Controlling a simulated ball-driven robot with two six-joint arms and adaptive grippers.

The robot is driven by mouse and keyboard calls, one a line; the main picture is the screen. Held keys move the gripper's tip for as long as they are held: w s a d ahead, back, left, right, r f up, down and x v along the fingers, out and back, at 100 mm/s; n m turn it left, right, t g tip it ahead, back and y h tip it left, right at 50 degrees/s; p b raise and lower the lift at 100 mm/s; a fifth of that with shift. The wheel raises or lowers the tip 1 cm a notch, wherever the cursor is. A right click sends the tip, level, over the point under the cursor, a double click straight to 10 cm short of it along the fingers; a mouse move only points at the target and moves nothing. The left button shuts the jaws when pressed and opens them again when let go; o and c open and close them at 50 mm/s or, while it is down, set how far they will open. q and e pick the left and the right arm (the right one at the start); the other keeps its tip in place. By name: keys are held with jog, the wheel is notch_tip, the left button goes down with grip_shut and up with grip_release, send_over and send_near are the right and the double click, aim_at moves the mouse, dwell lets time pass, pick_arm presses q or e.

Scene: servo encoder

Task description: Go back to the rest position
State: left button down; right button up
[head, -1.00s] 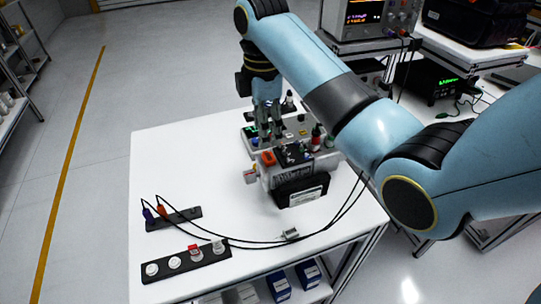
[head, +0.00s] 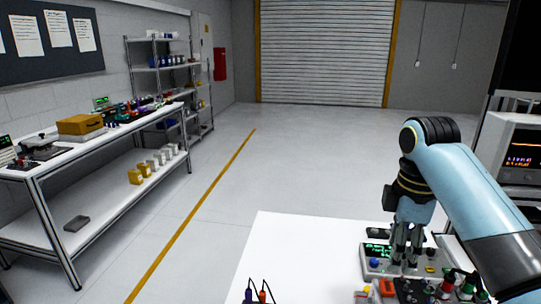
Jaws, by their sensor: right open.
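My right gripper (head: 405,250) points down over a test board (head: 380,268) at the right of the white table. It is open, and its fingertips are close to the board's top; I cannot tell whether they touch it. The board carries a green display, a blue knob and other small parts. A device with red and green knobs (head: 447,285) stands in front of it, cut off by the lower edge.
The white table (head: 290,245) has bare room at its left. An instrument with a screen (head: 520,155) stands at the right. A workbench (head: 95,140) stands far left, and the floor between is clear.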

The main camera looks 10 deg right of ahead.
jog(key=s+f+m+t, duration=0.1)
jog(key=s+f+m, duration=0.15)
jog(key=s, duration=0.35)
jog(key=s+f+m, duration=0.2)
jog(key=s+m, duration=0.1)
jog(key=s, duration=0.3)
jog(key=s+r+m+t, duration=0.35)
jog(key=s+m, duration=0.35)
jog(key=s, duration=0.6)
notch_tip(320, 180, down, 40)
jog(key=s+d+g+b, duration=0.2)
jog(key=g+b, duration=0.1)
jog(key=b, duration=1)
jog(key=s+f+b, duration=0.5)
jog(key=s+f, duration=0.4)
jog(key=f, duration=0.4)
jog(key=s+f+b, duration=0.6)
jog(key=s+f, duration=0.3)
jog(key=f, duration=0.4)
jog(key=shift+s+d+f+m+g+h, duration=0.35)
jog(key=shift+s+f+m+h, duration=0.05)
jog(key=shift+m, duration=0.05)
jog(key=shift+s, duration=0.1)
